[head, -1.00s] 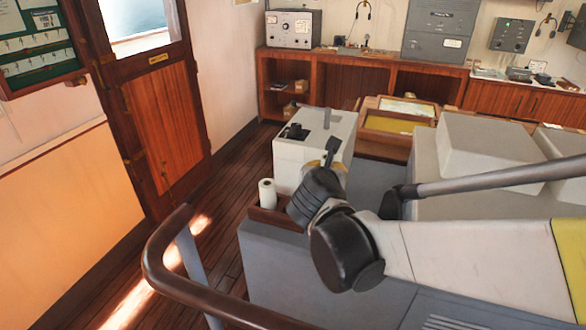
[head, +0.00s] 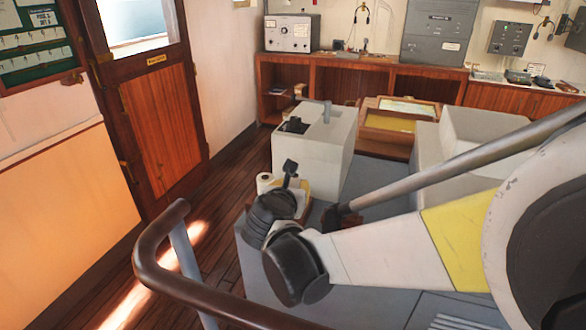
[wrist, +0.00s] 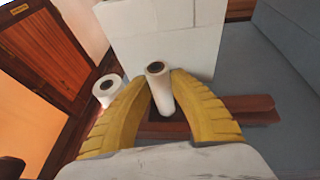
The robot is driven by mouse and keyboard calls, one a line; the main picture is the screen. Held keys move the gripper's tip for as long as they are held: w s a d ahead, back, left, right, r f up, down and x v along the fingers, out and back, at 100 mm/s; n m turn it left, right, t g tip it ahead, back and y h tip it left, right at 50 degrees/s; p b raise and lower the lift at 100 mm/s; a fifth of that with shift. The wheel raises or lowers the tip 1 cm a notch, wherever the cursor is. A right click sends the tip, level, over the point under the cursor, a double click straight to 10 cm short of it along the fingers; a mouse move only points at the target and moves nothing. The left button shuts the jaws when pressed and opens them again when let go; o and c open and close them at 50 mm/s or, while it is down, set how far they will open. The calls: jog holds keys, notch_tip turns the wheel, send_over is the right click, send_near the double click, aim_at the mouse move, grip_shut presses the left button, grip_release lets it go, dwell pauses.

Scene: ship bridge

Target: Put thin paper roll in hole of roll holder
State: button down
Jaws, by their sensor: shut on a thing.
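My gripper (wrist: 161,76) is shut on the thin paper roll (wrist: 161,92), a white upright tube with a dark core, between its two yellow fingers in the wrist view. The brown wooden roll holder (wrist: 258,108) lies below, with a dark area under the roll. I cannot tell whether the roll's lower end is inside the hole or above it. A thicker white roll (wrist: 105,92) stands just left of the left finger. It also shows in the head view (head: 264,182), beside my wrist, which hides most of the holder and the thin roll.
A pale console box (head: 318,150) stands right behind the holder. A grey console (head: 385,205) spreads to the right. A curved brown handrail (head: 155,258) is in front, and a wooden door (head: 163,120) is at the left.

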notch_tip(320, 180, down, 2)
jog(key=shift+w+f+b, duration=0.1)
jog(key=shift+f+b, duration=0.15)
jog(key=shift+b, duration=0.15)
jog(key=shift+r, duration=0.15)
jog(key=c, duration=1.6)
grip_release()
jog(key=shift+f, duration=0.2)
jog(key=o, duration=0.3)
